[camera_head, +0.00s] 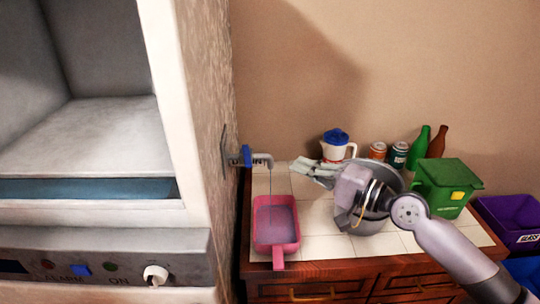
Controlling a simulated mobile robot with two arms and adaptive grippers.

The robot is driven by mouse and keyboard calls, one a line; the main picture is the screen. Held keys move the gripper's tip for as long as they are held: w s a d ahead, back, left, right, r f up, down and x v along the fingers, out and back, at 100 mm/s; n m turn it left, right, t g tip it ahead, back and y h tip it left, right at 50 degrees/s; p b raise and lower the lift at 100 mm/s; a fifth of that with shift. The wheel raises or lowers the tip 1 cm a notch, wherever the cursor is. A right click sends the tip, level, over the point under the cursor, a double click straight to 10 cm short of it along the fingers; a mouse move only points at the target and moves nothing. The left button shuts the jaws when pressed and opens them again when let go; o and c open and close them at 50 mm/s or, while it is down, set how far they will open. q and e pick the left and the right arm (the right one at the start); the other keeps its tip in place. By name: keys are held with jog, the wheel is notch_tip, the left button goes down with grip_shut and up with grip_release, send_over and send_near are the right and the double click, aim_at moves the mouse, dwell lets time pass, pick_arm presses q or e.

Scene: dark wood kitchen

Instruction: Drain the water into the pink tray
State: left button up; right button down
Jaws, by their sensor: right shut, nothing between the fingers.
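The pink tray (261,237) sits on the tiled counter top with its handle toward the front edge. A grey drain tap (263,158) with a blue lever (247,156) sticks out of the machine's side above the tray. A thin bluish stream (270,195) runs from the spout down into the tray, where bluish water (279,222) shows. My right gripper (306,168) is shut and empty. It is right of the tap, apart from it, with its fingers pointing left. My left gripper is out of view.
A metal pot (375,222) is partly hidden behind my right arm. A blue-lidded jug (335,147), cans (397,155), bottles (418,148) and a green bin (450,185) stand around it. A purple bin (510,220) is at far right. The white machine (165,100) fills the left.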

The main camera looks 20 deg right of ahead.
aim_at(250, 154)
jog(key=w+a+p, duration=0.1)
jog(key=a, duration=0.1)
jog(key=w+a+p, duration=0.1)
jog(key=a+p, duration=0.1)
jog(key=w+a+p, duration=0.1)
jog(key=w+a, duration=0.1)
jog(key=shift+a+r+p, duration=0.1)
jog(key=shift+a+p, duration=0.15)
jog(key=shift+p, duration=0.1)
jog(key=shift+a, duration=0.15)
